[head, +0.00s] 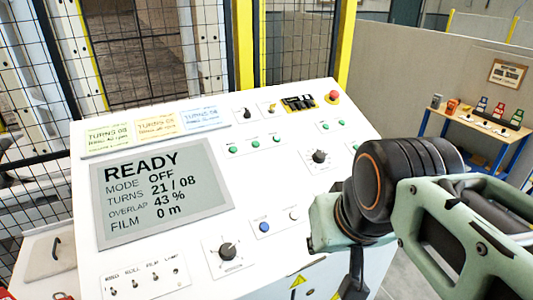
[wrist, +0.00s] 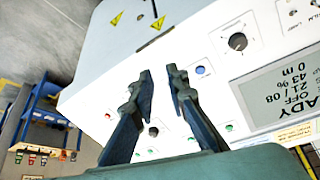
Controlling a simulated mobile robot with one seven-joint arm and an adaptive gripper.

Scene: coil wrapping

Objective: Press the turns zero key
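The white control panel (head: 190,258) carries a grey display (head: 162,190) reading READY, MODE OFF, TURNS 21 / 08, OVERLAP 43 %, FILM 0 m. Below and right of the display are a blue button (head: 264,227) and a white button (head: 294,215). Their labels are too small to read, so I cannot tell which is the turns zero key. The blue button also shows in the wrist view (wrist: 200,70), just right of my gripper (wrist: 159,73). My gripper is empty, its fingertips apart, over the panel's lower part. The white button is not clear in the wrist view.
A rotary knob (head: 227,251) sits left of the blue button, another knob (head: 319,156) above right. Toggle switches (head: 145,280) line the lower left. A red emergency button (head: 333,96) is at the top right. Mesh fencing (head: 290,45) stands behind. A blue-legged table (head: 478,128) is far right.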

